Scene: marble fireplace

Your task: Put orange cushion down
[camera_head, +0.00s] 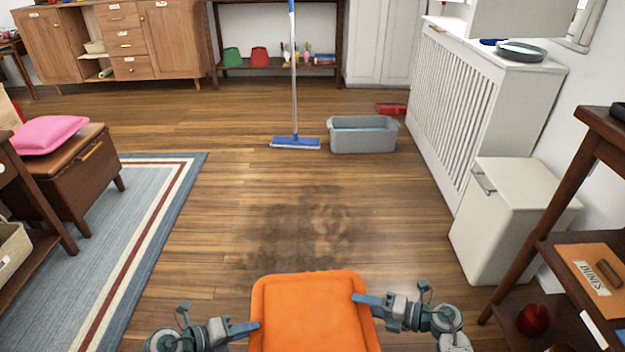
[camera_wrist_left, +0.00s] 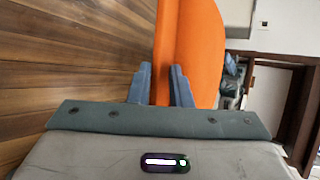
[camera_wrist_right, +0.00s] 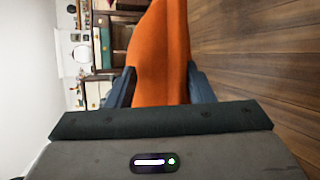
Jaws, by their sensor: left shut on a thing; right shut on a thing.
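The orange cushion (camera_head: 312,315) is at the bottom middle of the head view, held between my two grippers in front of me. My left gripper (camera_head: 250,328) is shut on its left edge. In the left wrist view the cushion (camera_wrist_left: 190,50) lies between the fingers (camera_wrist_left: 160,85). My right gripper (camera_head: 362,298) is shut on its right edge. In the right wrist view the cushion (camera_wrist_right: 160,50) sits between the fingers (camera_wrist_right: 160,88). The near end of the cushion is cut off by the frame.
A dark dirty patch (camera_head: 305,228) marks the floor ahead. A mop (camera_head: 295,142) and grey tub (camera_head: 362,136) stand beyond. A pink cushion (camera_head: 48,134) lies on a wooden chest (camera_head: 75,178) at left. A white bin (camera_head: 505,215) and dark shelf (camera_head: 570,180) are at right.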

